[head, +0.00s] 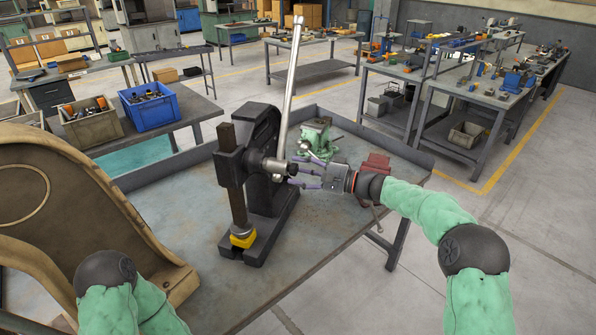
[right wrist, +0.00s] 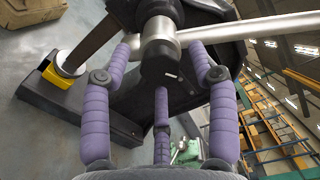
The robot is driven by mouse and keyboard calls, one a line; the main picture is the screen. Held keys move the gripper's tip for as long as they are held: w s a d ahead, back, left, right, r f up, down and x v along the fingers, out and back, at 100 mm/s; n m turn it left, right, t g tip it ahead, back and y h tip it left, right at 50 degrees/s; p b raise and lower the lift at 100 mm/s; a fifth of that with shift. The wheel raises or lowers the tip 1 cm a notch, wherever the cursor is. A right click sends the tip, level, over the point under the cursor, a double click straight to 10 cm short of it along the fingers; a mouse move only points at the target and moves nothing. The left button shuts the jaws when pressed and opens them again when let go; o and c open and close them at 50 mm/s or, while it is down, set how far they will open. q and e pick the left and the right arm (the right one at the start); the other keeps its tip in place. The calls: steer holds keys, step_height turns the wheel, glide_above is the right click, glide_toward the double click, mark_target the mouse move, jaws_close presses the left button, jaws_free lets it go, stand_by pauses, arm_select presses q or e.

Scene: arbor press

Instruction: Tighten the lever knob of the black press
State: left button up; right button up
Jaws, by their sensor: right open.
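The black press (head: 262,150) stands upright on the grey workbench, with a dark vertical ram (head: 232,175) and a yellow piece at its foot. Its long silver lever (head: 291,75) rises steeply from the hub. In the right wrist view the lever (right wrist: 255,28) runs off to the right, and the dark lever knob (right wrist: 160,63) sits at the hub's near end. My right gripper (head: 294,172) is open at the hub. Its purple fingers (right wrist: 163,62) are spread around the knob; contact is unclear. My left arm shows at lower left; its gripper is out of view.
A green vise (head: 318,138) and a red vise (head: 375,166) stand on the bench right of the press. A large tan curved panel (head: 60,215) fills the left side. A blue crate (head: 150,108) sits behind. The bench front is clear.

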steer(key=v, duration=1.1)
steer(key=shift+d, duration=0.15)
steer(key=shift+s, duration=0.1)
